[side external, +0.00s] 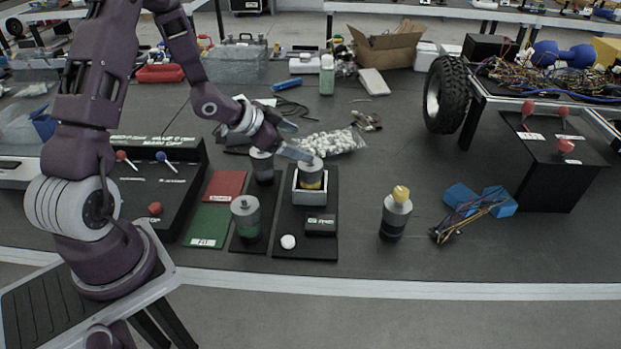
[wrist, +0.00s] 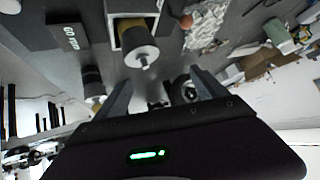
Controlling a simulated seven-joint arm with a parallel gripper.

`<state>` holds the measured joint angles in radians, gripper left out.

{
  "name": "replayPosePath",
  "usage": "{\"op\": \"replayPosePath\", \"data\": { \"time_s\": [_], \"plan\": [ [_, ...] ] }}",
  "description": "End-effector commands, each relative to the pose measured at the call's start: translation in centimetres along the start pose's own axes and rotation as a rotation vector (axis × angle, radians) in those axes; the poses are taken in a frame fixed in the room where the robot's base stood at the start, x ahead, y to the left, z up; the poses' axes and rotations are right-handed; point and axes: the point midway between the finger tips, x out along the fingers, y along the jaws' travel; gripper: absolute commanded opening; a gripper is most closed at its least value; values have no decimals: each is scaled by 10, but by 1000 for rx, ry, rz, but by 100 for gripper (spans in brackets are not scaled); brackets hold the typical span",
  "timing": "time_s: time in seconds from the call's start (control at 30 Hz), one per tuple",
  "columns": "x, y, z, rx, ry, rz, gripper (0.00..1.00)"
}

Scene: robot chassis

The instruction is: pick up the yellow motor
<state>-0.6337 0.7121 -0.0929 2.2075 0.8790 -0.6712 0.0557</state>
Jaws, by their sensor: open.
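A grey motor with a yellow band (side external: 311,182) stands upright in a small white-walled holder (side external: 309,196) on a black board. In the wrist view the same motor (wrist: 138,46) shows its grey end and shaft. My gripper (side external: 293,139) is open beside the motor's top, with one fingertip close to it; I cannot tell if they touch. In the wrist view my open fingers (wrist: 160,78) are below the motor in the picture, with no motor between them. Another motor with a yellow cap (side external: 396,213) stands upright on the table to the right.
A green-banded motor (side external: 245,217) and a dark grey motor (side external: 262,166) stand left of the holder. A bag of white pieces (side external: 335,142) lies behind.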

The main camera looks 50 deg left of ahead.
Motion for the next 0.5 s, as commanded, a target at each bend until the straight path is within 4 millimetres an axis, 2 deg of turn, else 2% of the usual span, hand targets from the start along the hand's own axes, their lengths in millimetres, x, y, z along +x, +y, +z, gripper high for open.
{"op": "replayPosePath", "data": {
  "time_s": [0.03, 0.17, 0.33, 0.5],
  "plan": [
    [13, 6, 17, -36, 51, 49, 82],
    [24, 21, 30, -92, 179, 129, 82],
    [34, 27, 30, -109, 223, 152, 82],
    [61, 27, 25, -108, 222, 151, 82]
  ]
}}
